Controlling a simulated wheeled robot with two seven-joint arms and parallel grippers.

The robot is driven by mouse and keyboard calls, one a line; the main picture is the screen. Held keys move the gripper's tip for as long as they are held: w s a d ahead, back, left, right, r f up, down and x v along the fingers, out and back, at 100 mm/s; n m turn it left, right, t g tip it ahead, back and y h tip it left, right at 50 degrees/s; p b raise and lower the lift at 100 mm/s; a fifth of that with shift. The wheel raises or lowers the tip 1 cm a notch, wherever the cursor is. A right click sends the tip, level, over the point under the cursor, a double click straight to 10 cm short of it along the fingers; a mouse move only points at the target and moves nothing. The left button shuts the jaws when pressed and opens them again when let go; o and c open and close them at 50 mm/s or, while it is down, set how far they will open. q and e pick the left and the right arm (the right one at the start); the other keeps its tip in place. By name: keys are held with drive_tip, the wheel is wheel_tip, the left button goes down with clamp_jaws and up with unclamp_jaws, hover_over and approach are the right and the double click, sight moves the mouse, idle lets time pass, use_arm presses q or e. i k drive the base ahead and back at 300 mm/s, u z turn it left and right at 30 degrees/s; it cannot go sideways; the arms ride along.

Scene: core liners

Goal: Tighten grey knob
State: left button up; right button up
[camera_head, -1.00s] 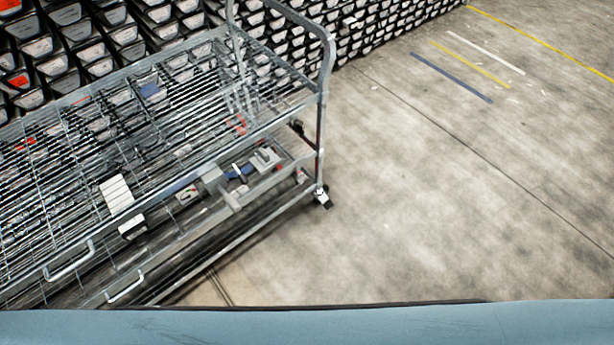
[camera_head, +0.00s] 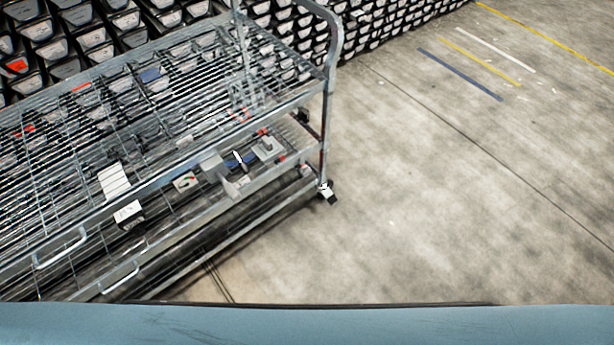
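No grey knob can be made out in the head view. A metal wire-shelf cart (camera_head: 190,135) fills the left half of the view. Its lower shelf holds small items, among them a white box (camera_head: 128,213) and a grey part (camera_head: 267,148), too small to identify clearly. Neither of my grippers is in view.
A wall of stacked bins (camera_head: 90,38) stands behind the cart. A pale blue surface (camera_head: 300,325) runs along the bottom edge. The concrete floor (camera_head: 450,200) to the right is clear, with a blue line (camera_head: 460,75) and other painted lines farther back.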

sight(304, 170)
drive_tip(key=z, duration=1.85)
drive_tip(key=i, duration=1.05)
drive_tip(key=u, duration=3)
